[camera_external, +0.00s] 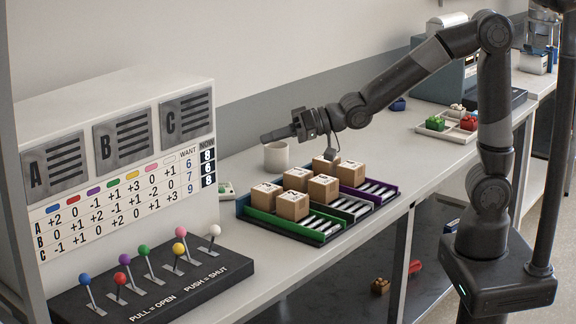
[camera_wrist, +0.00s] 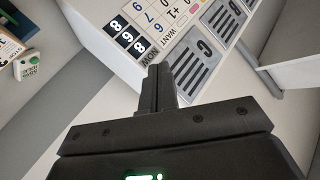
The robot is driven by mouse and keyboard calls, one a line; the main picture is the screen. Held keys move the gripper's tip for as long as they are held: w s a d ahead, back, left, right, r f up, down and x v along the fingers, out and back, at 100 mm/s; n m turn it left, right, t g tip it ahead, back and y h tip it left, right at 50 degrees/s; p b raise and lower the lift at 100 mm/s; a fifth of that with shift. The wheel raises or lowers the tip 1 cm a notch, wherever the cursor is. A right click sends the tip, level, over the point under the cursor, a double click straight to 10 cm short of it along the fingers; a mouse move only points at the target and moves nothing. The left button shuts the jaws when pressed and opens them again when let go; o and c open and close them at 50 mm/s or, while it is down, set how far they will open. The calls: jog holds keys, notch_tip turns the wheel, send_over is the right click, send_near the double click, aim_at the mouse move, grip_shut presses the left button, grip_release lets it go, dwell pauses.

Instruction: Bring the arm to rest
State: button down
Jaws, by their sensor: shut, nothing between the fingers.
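My gripper (camera_external: 272,136) is shut and empty. In the external view it is held level above the counter, pointing left toward the board, over a pale cup (camera_external: 276,157). My arm reaches out from its base at the right. In the wrist view the closed fingers (camera_wrist: 160,90) point at the board with the metal plates A, B and C and the number table (camera_wrist: 165,22).
Small cardboard boxes (camera_external: 292,204) stand on a rack with green, grey and purple lanes (camera_external: 318,236), below and right of my gripper. A black lever panel (camera_external: 150,285) with several coloured knobs lies at the front left. A tray with coloured items (camera_external: 430,128) sits further back.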

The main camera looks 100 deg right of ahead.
jog(key=s+a+f+n+g, duration=0.1)
jog(key=s+n+g, duration=0.2)
jog(key=s, duration=1.3)
jog(key=s+a+f+n+g, duration=0.2)
jog(key=s+g, duration=0.4)
jog(key=s, duration=1)
jog(key=shift+s+n, duration=0.15)
jog(key=shift+n, duration=0.65)
jog(key=shift+a, duration=0.1)
